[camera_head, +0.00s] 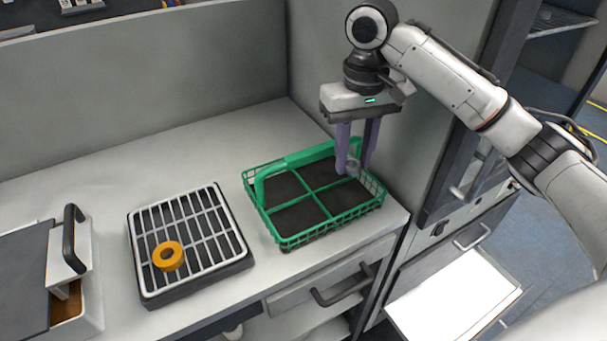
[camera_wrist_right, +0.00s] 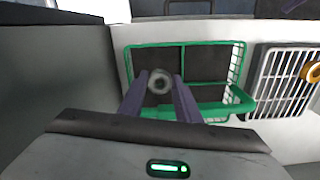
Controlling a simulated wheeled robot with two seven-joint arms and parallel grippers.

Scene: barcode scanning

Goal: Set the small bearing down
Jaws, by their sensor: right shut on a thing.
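The small bearing (camera_head: 353,167) is a grey metal ring. My right gripper (camera_head: 356,166) is shut on it, with its purple fingers pointing down over the right part of the green basket (camera_head: 290,240). In the right wrist view the bearing (camera_wrist_right: 159,82) shows between the two fingertips, in front of a dark compartment of the basket. I cannot tell whether it touches the basket floor. The basket has a green handle and dark compartments, and the ones in plain view look empty. My left gripper is not in view.
An orange ring (camera_head: 168,256) lies on a grey slatted rack (camera_head: 205,238) left of the basket. A box with a black handle (camera_head: 74,238) stands at the far left. The wall panel rises close behind and right of the basket. Bare counter lies behind the rack.

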